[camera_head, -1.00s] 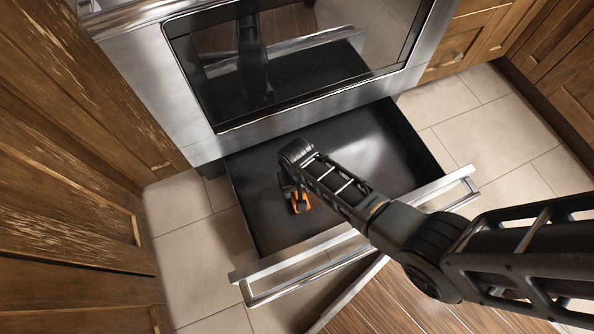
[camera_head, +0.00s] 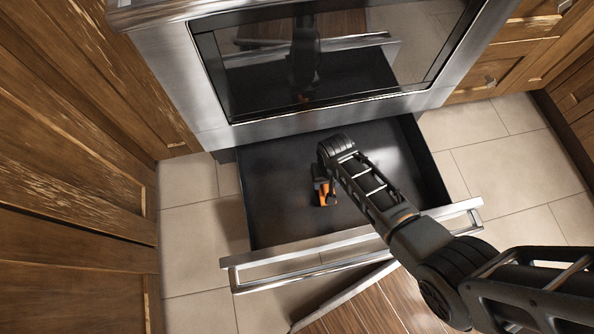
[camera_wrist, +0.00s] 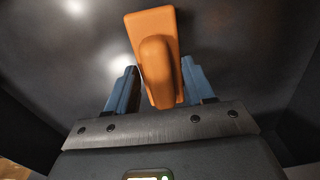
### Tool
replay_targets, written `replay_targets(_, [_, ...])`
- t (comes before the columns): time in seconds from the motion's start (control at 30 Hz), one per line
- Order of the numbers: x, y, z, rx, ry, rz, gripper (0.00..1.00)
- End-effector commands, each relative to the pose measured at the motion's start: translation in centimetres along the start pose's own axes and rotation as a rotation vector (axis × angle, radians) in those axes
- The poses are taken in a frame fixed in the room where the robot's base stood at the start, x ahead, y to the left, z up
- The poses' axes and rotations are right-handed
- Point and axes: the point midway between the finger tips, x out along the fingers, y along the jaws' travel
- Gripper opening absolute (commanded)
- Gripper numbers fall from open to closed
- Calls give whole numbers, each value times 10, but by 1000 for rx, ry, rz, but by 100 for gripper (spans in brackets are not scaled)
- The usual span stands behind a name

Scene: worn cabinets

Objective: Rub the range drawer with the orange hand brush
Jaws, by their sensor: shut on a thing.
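The range drawer (camera_head: 270,210) is pulled out below the oven, with a dark, bare interior and a silver front with a bar handle. My gripper (camera_head: 322,188) is inside the drawer outline, low over its floor. It is shut on the orange hand brush (camera_head: 324,193). In the wrist view the orange hand brush (camera_wrist: 152,28) stands up between the two blue fingers of my gripper (camera_wrist: 158,88), with the dark drawer floor (camera_wrist: 230,50) behind it. The brush's bristles are hidden, and I cannot tell whether it touches the floor.
The steel oven (camera_head: 340,70) with a dark glass door stands above the drawer. Worn wooden cabinets (camera_head: 70,170) close off the left side. Another wooden cabinet (camera_head: 510,50) stands at the right. Open tile floor (camera_head: 500,160) lies right of the drawer. A wood-grain surface (camera_head: 370,305) is in front.

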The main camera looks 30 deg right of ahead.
Motion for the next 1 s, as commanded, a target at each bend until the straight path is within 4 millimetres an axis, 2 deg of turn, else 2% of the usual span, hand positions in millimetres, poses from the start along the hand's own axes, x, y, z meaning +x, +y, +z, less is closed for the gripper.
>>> replay_targets(0.03, [-9,1,-1,1,-1,0,19])
replay_targets(0.6, [-59,4,-6,-2,-1,0,19])
replay_targets(1.0, [-61,4,-7,-1,-1,0,19])
